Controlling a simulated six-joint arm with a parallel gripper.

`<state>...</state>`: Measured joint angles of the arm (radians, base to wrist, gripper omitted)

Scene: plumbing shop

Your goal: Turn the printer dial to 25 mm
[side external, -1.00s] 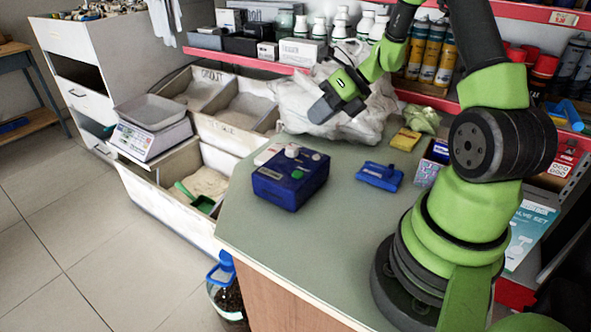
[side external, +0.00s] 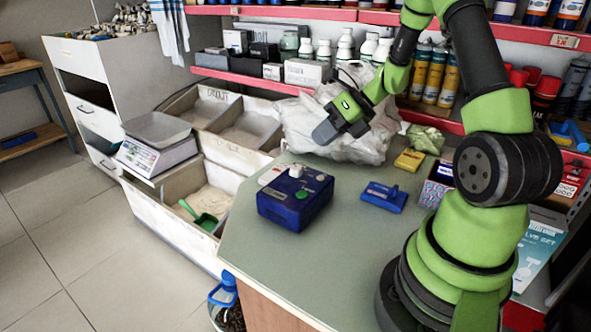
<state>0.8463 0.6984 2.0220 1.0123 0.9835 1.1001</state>
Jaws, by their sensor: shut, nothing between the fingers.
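The blue printer (side external: 293,208) sits on the green counter. Its top carries a white knob (side external: 296,171), which looks like the dial, and a round green button (side external: 301,193). The dial's markings are too small to read, so its setting cannot be told. My gripper (side external: 326,131) is shut and empty. It hangs above and behind the printer, in front of a white plastic bag, clear of the dial.
A small blue item (side external: 384,197) and a yellow pack (side external: 409,160) lie on the counter (side external: 340,245) right of the printer. The crumpled white bag (side external: 345,145) stands behind. Bins and a scale (side external: 158,150) are left, beyond the counter's edge.

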